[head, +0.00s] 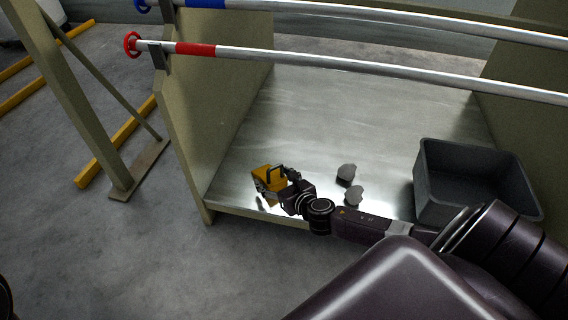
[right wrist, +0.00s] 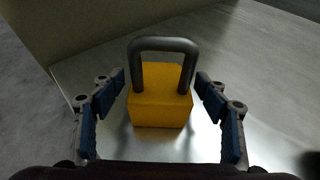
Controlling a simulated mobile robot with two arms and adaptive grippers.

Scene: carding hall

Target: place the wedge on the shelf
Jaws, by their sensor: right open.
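The wedge (head: 267,179) is a yellow block with a dark looped handle. It appears to rest at the front left of the shiny metal shelf (head: 340,110). In the right wrist view the wedge (right wrist: 160,108) stands upright in the middle, with its handle on top. My right gripper (head: 283,177) reaches in from the right beside it. In the right wrist view its blue-padded fingers (right wrist: 161,85) are open, one on each side of the wedge, with gaps to both sides. My left gripper is not in view.
Two grey lumps (head: 346,172) (head: 354,195) lie on the shelf right of the wedge. A dark grey bin (head: 470,165) stands at the shelf's right. Two metal bars (head: 350,65) (head: 380,23) cross above. A side panel (head: 205,120) bounds the left. The shelf's back is clear.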

